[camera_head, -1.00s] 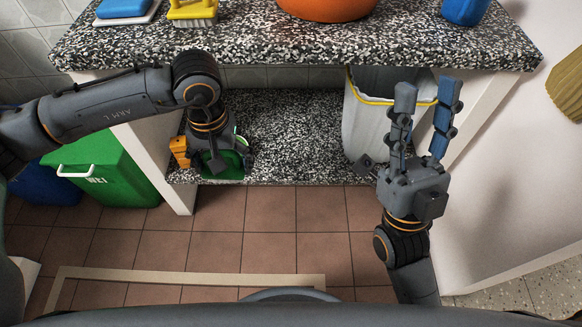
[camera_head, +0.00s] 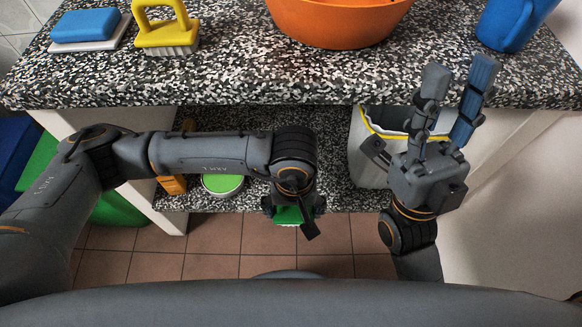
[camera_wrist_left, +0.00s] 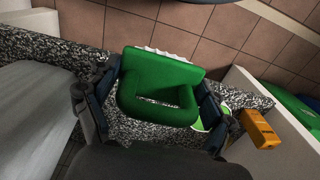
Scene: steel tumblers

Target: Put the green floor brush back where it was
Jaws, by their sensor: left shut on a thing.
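The green floor brush (camera_head: 288,215) is mostly hidden under my left gripper (camera_head: 294,208) in the head view. In the left wrist view the brush (camera_wrist_left: 165,70) shows its green handle loop and a white bristle edge, between the two fingers of my left gripper (camera_wrist_left: 155,105). That gripper is shut on it and holds it by the front edge of the lower speckled shelf (camera_head: 250,190). Whether the brush touches the shelf is unclear. My right gripper (camera_head: 448,100) is open and empty, fingers up, in front of the white bin.
A white bin (camera_head: 367,170) with a yellow rim stands at the right under the counter. A green-and-white round item (camera_head: 223,184) and an orange item (camera_head: 173,186) are on the lower shelf's left. A yellow brush (camera_head: 165,30), orange basin (camera_head: 335,22) and blue cup (camera_head: 512,22) stand above.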

